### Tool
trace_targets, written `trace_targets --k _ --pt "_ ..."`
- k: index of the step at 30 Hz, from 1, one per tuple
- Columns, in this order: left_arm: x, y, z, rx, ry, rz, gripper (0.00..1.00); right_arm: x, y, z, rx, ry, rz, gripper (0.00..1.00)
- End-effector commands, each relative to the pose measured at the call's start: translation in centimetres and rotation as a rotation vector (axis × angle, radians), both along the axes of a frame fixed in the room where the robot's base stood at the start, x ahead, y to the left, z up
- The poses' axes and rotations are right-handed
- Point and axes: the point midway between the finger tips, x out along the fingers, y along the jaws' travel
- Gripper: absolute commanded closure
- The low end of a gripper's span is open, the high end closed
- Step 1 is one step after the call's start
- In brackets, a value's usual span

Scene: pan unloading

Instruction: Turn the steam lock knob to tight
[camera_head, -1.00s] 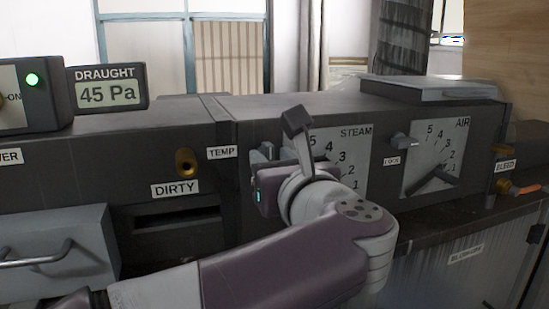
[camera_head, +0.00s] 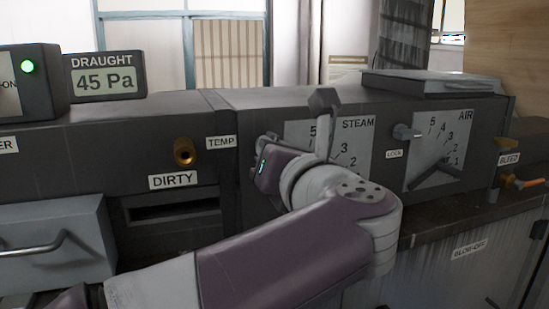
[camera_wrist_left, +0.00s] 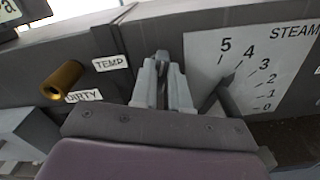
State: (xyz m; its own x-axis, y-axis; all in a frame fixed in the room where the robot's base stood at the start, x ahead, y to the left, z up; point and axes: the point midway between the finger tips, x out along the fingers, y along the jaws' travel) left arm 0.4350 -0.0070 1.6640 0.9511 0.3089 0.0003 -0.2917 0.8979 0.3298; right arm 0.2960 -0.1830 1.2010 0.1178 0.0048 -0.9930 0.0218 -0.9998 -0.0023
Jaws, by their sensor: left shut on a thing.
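The steam lock knob (camera_wrist_left: 162,62) is a small grey piece on the dark panel, left of the white STEAM dial (camera_wrist_left: 255,55). My left gripper (camera_wrist_left: 163,88) is shut on it, with a pale finger on either side. In the head view the left gripper (camera_head: 270,142) is at the panel between the TEMP label (camera_head: 221,142) and the STEAM dial (camera_head: 352,128). The fingers and wrist hide most of the knob and its label, so I cannot read its setting. The dial's pointer (camera_wrist_left: 218,94) slants up to the right. My right gripper is not in view.
A similar grey knob (camera_head: 402,131) with a LOCK label sits beside the AIR dial (camera_head: 435,150) on the right. A brass fitting (camera_head: 184,152) is above the DIRTY label. A drawer (camera_head: 50,240) juts out at lower left. A flat box (camera_head: 430,84) lies on top.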

Motion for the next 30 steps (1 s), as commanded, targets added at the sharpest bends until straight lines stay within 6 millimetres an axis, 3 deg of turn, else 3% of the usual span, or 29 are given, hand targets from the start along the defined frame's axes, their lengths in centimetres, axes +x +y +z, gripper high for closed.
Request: trace_targets --k 12,30 --pt "0.04 -0.15 -0.08 0.371 0.12 0.0 1.0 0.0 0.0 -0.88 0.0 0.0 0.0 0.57" --pt "0.08 -0.29 -0.11 0.899 0.292 0.0 1.0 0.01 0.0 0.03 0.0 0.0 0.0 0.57"
